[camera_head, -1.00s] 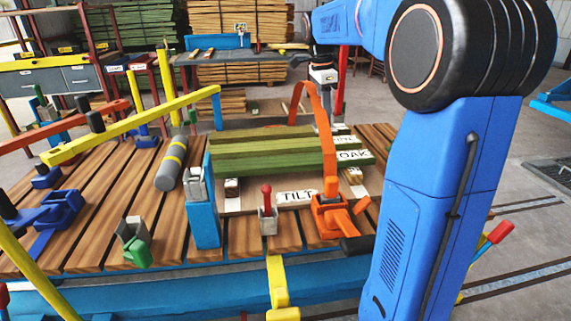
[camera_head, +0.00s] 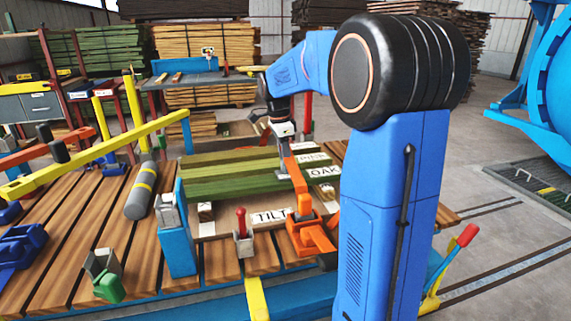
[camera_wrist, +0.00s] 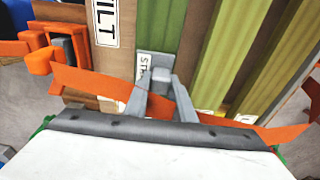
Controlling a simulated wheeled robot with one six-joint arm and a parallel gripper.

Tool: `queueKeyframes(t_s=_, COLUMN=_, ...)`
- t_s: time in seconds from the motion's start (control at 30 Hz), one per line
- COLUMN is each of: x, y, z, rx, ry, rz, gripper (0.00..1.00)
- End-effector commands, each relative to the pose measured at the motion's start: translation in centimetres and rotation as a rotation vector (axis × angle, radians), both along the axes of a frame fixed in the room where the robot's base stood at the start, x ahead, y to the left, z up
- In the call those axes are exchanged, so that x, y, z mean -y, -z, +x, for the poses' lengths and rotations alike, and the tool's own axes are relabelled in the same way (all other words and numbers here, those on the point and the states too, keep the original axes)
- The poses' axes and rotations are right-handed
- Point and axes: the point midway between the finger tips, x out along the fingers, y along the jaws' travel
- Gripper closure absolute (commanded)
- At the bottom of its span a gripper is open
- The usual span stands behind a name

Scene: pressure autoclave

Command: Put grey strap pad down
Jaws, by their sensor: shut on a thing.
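My gripper (camera_wrist: 161,92) is shut on the small grey strap pad (camera_wrist: 161,76) in the wrist view. The pad sits between the fingertips, over or close to a grey plate with a partly hidden white label (camera_wrist: 143,68) by the green boards. Whether it touches anything below cannot be told. An orange strap (camera_wrist: 100,84) passes behind the fingers. In the head view the strap (camera_head: 294,172) rises from the orange ratchet (camera_head: 310,236) to my gripper (camera_head: 285,137), above the far right part of the green board stack (camera_head: 232,178). The pad is too small to make out there.
A yellow bar (camera_head: 100,152) crosses the left. Open floor lies right.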

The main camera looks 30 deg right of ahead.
Motion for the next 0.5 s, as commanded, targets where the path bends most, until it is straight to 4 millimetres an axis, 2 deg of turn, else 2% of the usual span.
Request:
queueKeyframes(t_s=0.4, x=0.0, y=0.7, z=-0.02, rx=0.0, ry=0.0, rz=0.0, gripper=0.99)
queueKeyframes(t_s=0.43, x=0.0, y=0.69, z=-0.01, rx=0.001, ry=0.0, rz=0.0, gripper=0.73)
queueKeyframes(t_s=0.5, x=0.0, y=0.67, z=-0.01, rx=0.001, ry=0.0, rz=0.0, gripper=0.59)
